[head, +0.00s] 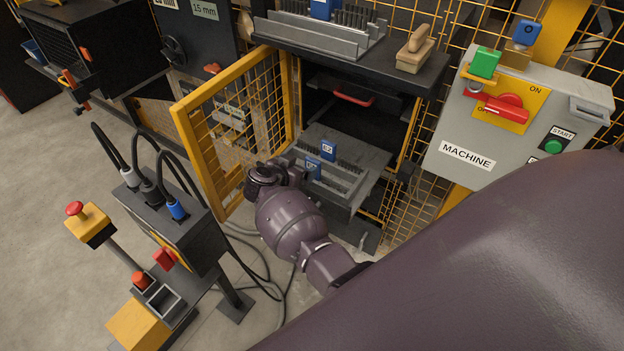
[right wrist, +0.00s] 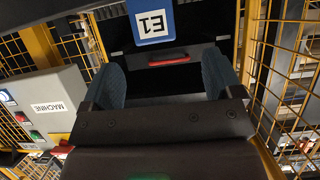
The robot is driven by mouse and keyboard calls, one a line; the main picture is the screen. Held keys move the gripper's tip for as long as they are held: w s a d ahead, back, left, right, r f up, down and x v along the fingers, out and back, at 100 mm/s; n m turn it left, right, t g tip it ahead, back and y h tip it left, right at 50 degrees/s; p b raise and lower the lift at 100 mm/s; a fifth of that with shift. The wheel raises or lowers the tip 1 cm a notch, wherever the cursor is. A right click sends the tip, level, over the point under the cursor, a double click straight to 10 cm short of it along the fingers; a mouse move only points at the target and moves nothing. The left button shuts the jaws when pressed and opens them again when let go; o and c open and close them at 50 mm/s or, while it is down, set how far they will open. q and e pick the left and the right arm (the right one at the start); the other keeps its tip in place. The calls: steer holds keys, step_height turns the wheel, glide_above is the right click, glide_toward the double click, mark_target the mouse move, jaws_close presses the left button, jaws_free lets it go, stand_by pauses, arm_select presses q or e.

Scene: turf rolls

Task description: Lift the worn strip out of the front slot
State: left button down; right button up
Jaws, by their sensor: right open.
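A grey slotted holder (head: 348,191) sits inside the open machine bay. It carries dark bristled strips with blue tabs. The front strip's blue tab (head: 312,168) stands close to my right gripper; a second labelled blue tab (head: 328,149) is behind it. My right gripper (head: 289,163) is at the holder's left end, its fingers partly hidden by my wrist. In the right wrist view its padded fingers (right wrist: 162,64) are spread with nothing between them. My left gripper is not in view.
The yellow mesh door (head: 222,140) stands open just left of my right gripper. A shelf above the bay carries another bristle rack (head: 320,38) and a wooden-handled brush (head: 415,52). The control box (head: 520,120) is at right. A cabled stand (head: 165,215) is at left.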

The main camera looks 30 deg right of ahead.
mark_target(312, 163)
steer(key=shift+w+d+f, duration=0.15)
steer(key=shift+d+f, duration=0.1)
steer(key=shift+d, duration=0.2)
steer(key=d+f+b, duration=0.2)
steer(key=b, duration=0.1)
steer(key=shift+w+d+f, duration=0.1)
steer(key=shift+d+f, duration=0.1)
steer(key=shift+d, duration=0.1)
steer(key=shift+w+d+b, duration=0.2)
steer(key=shift+d+b, duration=0.1)
steer(key=shift+b, duration=0.2)
steer(key=shift+w+d+f, duration=0.1)
steer(key=shift+d+f, duration=0.05)
steer(key=shift+d, duration=0.1)
steer(key=shift+w+d, duration=0.1)
steer(key=shift+d, duration=0.05)
steer(key=c, duration=1.5)
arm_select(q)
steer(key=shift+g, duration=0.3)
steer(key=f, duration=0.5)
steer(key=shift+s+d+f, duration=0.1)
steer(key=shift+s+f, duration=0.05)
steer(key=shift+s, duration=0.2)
arm_select(e)
steer(key=shift+r, duration=0.25)
